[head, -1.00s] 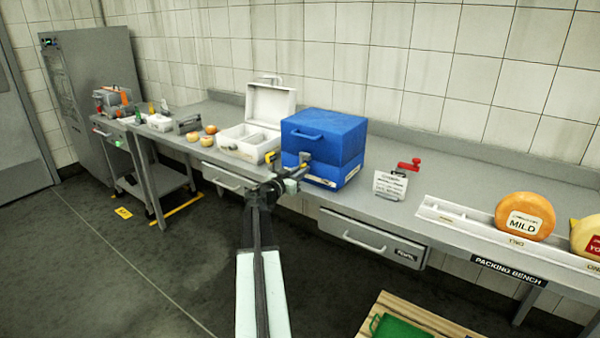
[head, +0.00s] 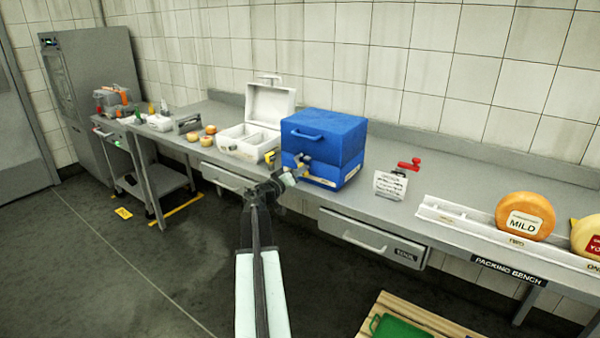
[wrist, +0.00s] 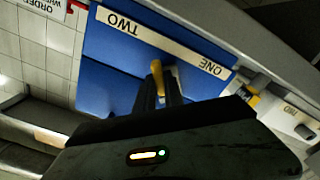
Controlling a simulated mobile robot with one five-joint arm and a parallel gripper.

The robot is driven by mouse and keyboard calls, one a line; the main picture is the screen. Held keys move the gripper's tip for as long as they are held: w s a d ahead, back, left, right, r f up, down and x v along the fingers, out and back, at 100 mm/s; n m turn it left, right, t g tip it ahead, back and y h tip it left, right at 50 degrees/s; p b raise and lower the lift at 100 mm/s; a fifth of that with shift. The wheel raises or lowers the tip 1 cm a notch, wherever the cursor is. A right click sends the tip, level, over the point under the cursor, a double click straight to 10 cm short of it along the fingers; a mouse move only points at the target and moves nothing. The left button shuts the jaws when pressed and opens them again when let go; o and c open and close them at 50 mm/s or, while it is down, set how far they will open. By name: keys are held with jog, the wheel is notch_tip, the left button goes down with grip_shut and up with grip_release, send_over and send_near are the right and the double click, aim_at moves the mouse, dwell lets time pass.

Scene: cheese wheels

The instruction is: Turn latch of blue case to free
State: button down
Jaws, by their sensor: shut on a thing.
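The blue case (head: 335,133) stands shut on the bench, with a handle on its upper front. In the wrist view the case front (wrist: 110,88) shows upside down, with a pale strip (wrist: 165,38) reading ONE and TWO. The yellow latch (wrist: 156,70) sits below the strip in that view, nearer the ONE side. My gripper (wrist: 166,88) is shut on the latch, its dark fingers hiding the latch's lower part. In the head view my gripper (head: 299,168) is at the case's lower left front, and the latch is mostly hidden there.
An open white case (head: 235,143) with a yellow latch (head: 271,157) stands close on the left. A sign card (head: 389,185) and red clamp (head: 409,164) lie to the right, then a rack with cheese wheels (head: 525,216). A drawer (head: 370,238) is below.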

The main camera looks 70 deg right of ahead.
jog(key=shift+f+n, duration=0.15)
jog(key=shift+n, duration=2.4)
jog(key=shift+f+n, duration=0.1)
jog(key=shift+n, duration=2.45)
jog(key=c, duration=1.4)
grip_release()
jog(key=shift+w, duration=0.1)
jog(key=shift+c, duration=0.2)
jog(key=v, duration=0.8)
